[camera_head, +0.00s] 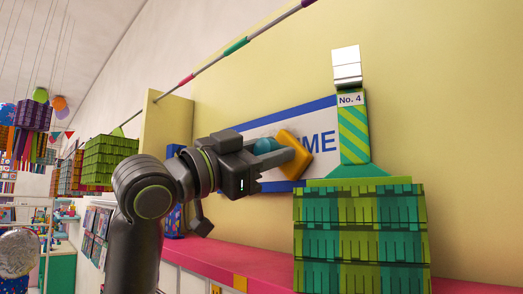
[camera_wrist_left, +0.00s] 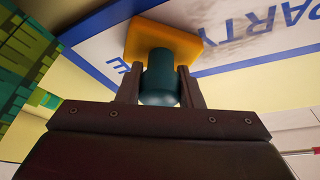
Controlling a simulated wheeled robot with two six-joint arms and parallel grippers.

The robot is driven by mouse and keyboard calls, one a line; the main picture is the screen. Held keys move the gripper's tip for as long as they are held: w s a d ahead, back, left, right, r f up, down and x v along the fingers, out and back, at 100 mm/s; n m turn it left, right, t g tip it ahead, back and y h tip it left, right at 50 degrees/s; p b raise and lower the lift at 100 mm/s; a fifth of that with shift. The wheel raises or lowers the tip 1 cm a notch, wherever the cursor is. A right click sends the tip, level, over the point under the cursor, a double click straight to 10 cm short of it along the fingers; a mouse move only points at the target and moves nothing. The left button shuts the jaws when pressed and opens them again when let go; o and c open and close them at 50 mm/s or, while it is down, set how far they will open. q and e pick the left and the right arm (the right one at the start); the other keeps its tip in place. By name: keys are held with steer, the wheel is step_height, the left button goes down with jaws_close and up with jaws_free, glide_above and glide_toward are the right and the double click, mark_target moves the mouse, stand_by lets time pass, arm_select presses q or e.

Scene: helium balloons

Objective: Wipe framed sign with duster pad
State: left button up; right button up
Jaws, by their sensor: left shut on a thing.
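The framed sign (camera_head: 311,119) is white with a blue border and hangs on the yellow wall. Its letters "ME" show in the head view, and "PARTY" shows upside down in the wrist view (camera_wrist_left: 215,62). Greyish-brown smudges lie around "PARTY". The duster pad (camera_head: 296,153) is a yellow-orange square with a teal handle; it also shows in the wrist view (camera_wrist_left: 185,42). My left gripper (camera_head: 268,153) is shut on the teal handle. The pad is at the sign's face and covers part of the lettering; whether it touches cannot be told. My right gripper is not in view.
A green and teal fringed box (camera_head: 361,238) stands on the pink shelf (camera_head: 262,268), close right of the sign. A coloured pole (camera_head: 236,47) runs above.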

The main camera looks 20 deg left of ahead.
arm_select(q)
steer(key=shift+w+a, duration=0.35)
steer(key=shift+a, duration=0.4)
steer(key=w+a+r+p, duration=0.1)
steer(key=w+a+p, duration=0.2)
steer(key=a, duration=0.3)
steer(key=w+a+r+p, duration=0.2)
steer(key=a+p, duration=0.1)
steer(key=a, duration=0.3)
steer(key=s+d+p, duration=0.1)
steer(key=d, duration=0.3)
steer(key=s+d, duration=0.2)
steer(key=d, duration=0.2)
steer(key=s+d+p, duration=0.1)
steer(key=s+d, duration=0.1)
steer(key=d, duration=0.2)
steer(key=shift+s+d+f+p, duration=0.1)
steer(key=shift+s+d+p, duration=0.1)
steer(key=shift+d+p, duration=0.2)
steer(key=shift+s+d+p, duration=0.25)
steer(key=shift+d+p, duration=0.05)
steer(key=shift+d, duration=0.35)
steer(key=shift+s+d, duration=0.2)
steer(key=shift+d, duration=0.25)
steer(key=shift+s+d, duration=0.2)
steer(key=shift+d, duration=0.25)
stand_by(1.6)
